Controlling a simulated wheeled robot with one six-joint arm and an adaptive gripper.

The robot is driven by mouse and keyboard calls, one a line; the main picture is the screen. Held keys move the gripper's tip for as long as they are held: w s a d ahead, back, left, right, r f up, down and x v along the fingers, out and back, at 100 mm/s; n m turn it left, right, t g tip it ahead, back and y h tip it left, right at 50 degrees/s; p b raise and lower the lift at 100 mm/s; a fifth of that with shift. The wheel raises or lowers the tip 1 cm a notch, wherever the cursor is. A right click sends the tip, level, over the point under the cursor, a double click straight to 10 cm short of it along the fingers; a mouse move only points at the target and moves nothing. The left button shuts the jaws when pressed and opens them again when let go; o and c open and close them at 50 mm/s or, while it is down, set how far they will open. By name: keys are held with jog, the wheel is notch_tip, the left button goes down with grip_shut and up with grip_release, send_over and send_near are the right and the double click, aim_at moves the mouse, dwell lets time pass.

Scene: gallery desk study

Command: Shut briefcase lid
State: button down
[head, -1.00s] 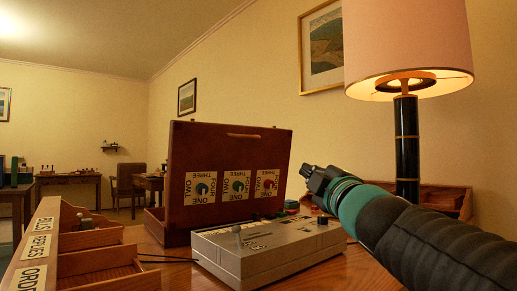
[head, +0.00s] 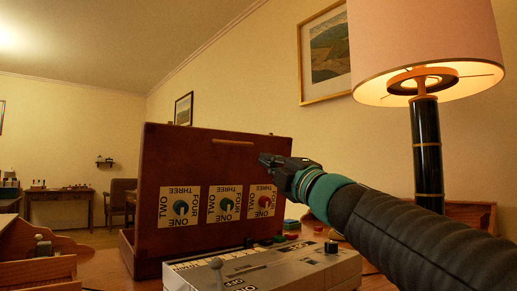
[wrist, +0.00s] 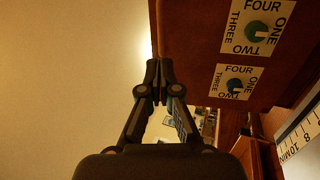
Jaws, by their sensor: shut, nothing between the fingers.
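The briefcase lid (head: 215,163) is a reddish-brown wooden panel standing upright in the head view. It has a wooden handle strip near its top edge and three dials with number-word labels. The lid also shows at the upper right of the wrist view (wrist: 205,45), with two of its dials. The briefcase base (head: 128,250) shows only in part behind the grey device. My gripper (head: 263,160) is shut and empty, level with the upper right part of the lid. It also shows in the wrist view (wrist: 157,65). I cannot tell whether it touches the lid.
A grey device with switches (head: 300,268) sits in front of the lid. A lit lamp (head: 425,150) stands right, behind my arm. A wooden tray (head: 40,270) is at the lower left. Open air lies above the lid.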

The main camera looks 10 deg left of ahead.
aim_at(237, 144)
jog(key=p+x, duration=0.1)
jog(key=x, duration=1)
jog(key=shift+s+a, duration=0.15)
jog(key=shift+a, duration=0.1)
